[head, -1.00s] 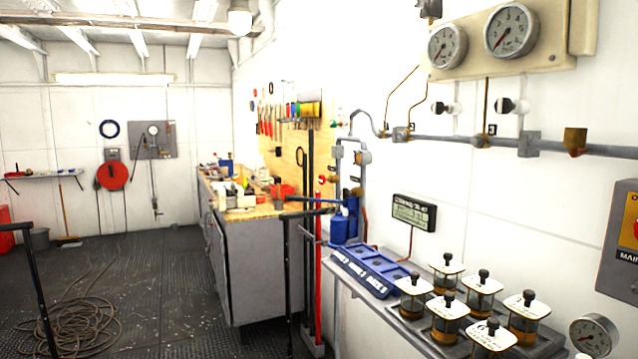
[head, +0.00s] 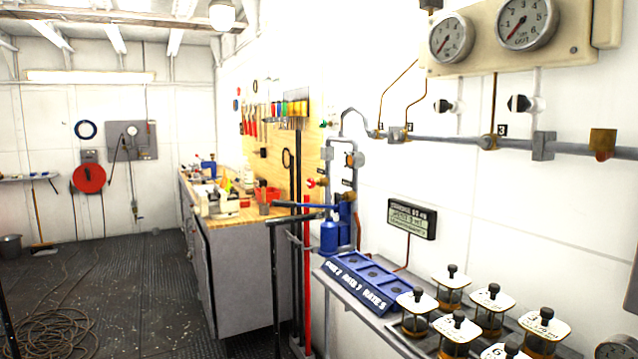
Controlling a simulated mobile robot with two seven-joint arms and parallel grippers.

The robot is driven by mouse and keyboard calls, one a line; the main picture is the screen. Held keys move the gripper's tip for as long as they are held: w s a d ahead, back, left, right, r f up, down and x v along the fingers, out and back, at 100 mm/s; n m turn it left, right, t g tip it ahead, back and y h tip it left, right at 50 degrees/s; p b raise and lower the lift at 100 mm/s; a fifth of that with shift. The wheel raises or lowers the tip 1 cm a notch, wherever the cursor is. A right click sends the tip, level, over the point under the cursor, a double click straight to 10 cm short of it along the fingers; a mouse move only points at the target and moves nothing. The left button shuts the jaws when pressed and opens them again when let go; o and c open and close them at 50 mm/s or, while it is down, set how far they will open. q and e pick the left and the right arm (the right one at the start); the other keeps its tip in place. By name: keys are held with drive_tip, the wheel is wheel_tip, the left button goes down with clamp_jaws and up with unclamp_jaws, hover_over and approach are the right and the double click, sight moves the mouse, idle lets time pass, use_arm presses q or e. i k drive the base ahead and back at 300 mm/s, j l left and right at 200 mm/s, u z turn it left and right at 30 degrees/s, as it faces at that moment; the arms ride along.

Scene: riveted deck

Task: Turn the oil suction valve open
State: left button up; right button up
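No valve in view is readably labelled oil suction, so I cannot tell which one it is. Two small black-and-white valve knobs show on the right wall, a left one (head: 445,106) and a right one (head: 521,103), near a grey pipe (head: 460,141). A small red valve handle (head: 317,183) is on the pipework above the blue hand pump (head: 330,238). Neither of my grippers is in view.
Pressure gauges (head: 451,38) sit above the pipe. A shelf along the right wall holds a blue tray (head: 358,284) and several capped jars (head: 451,285). A grey workbench (head: 250,275) stands ahead. Open dark floor (head: 110,270) lies left, with coiled rope (head: 60,325).

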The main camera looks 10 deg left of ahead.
sight(310, 182)
drive_tip(key=i+j+z, duration=0.15)
drive_tip(key=i+j, duration=0.2)
drive_tip(key=i+j+z, duration=0.1)
drive_tip(key=i+j, duration=0.25)
drive_tip(key=i+j+z, duration=0.15)
drive_tip(key=i+j, duration=0.15)
drive_tip(key=j, duration=0.2)
drive_tip(key=i+j+z, duration=0.15)
drive_tip(key=i+j, duration=0.2)
drive_tip(key=i+j+z, duration=0.1)
drive_tip(key=i+j, duration=0.15)
drive_tip(key=j, duration=0.35)
